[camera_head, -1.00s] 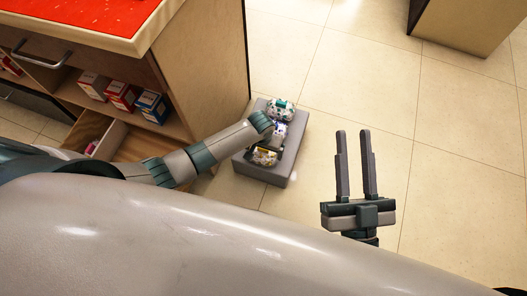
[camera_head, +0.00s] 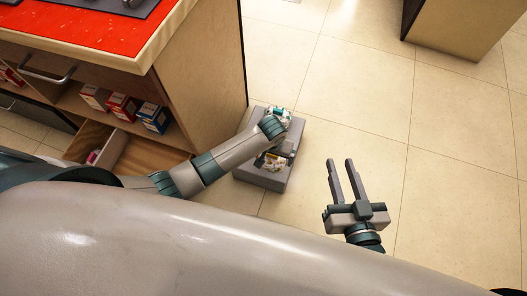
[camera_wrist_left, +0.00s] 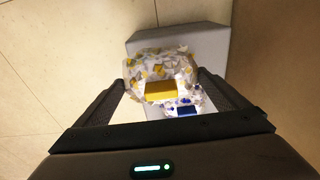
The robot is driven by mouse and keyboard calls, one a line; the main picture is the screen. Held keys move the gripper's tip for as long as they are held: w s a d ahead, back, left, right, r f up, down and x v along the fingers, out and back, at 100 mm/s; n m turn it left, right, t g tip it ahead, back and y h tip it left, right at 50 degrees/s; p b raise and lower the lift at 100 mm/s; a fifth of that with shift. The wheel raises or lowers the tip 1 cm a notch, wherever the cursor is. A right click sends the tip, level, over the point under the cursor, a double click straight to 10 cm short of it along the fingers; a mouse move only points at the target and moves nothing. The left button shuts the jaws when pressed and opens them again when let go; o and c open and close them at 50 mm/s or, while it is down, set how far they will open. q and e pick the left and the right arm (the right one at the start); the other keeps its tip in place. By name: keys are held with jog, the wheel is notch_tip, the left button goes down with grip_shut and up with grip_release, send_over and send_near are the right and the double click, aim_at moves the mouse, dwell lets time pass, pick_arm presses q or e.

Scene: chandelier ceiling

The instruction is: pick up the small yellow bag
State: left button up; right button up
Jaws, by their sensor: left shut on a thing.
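The small yellow bag, a clear packet with yellow and white pieces and a yellow label, shows in the head view (camera_head: 272,162) at the near end of a grey block (camera_head: 262,180). In the left wrist view the yellow bag (camera_wrist_left: 160,65) sits between the fingers of my left gripper (camera_wrist_left: 163,88), which is shut on it. In the head view my left wrist hides part of the block and most of the gripper. I cannot tell whether the bag is clear of the block. My right gripper (camera_head: 343,162) is open and empty over the floor.
A bag with a blue label (camera_wrist_left: 187,111) lies close beside the yellow one. A green-labelled bag (camera_head: 281,112) is at the block's far end. A wooden counter (camera_head: 205,75) with an open drawer (camera_head: 120,150) and small boxes (camera_head: 123,106) stands left.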

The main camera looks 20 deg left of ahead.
aim_at(286, 165)
pick_arm(q)
jog(key=d+r, duration=0.1)
jog(key=s+d+r, duration=0.1)
jog(key=d, duration=0.1)
jog(key=d+r+p, duration=0.1)
jog(key=d, duration=0.1)
jog(key=shift+s+d+r, duration=0.1)
jog(key=shift+s+r, duration=0.05)
jog(key=shift+s, duration=0.2)
jog(key=shift+s+d+r, duration=0.2)
jog(key=shift+d+r, duration=0.25)
jog(key=shift+d, duration=0.3)
pick_arm(e)
notch_tip(286, 165, down, 6)
jog(key=s+d+g+h, duration=0.1)
jog(key=s+d+g, duration=0.1)
jog(key=g, duration=0.1)
jog(key=shift+s+r+g, duration=0.25)
jog(key=shift+s+g, duration=0.05)
jog(key=shift+s, duration=0.1)
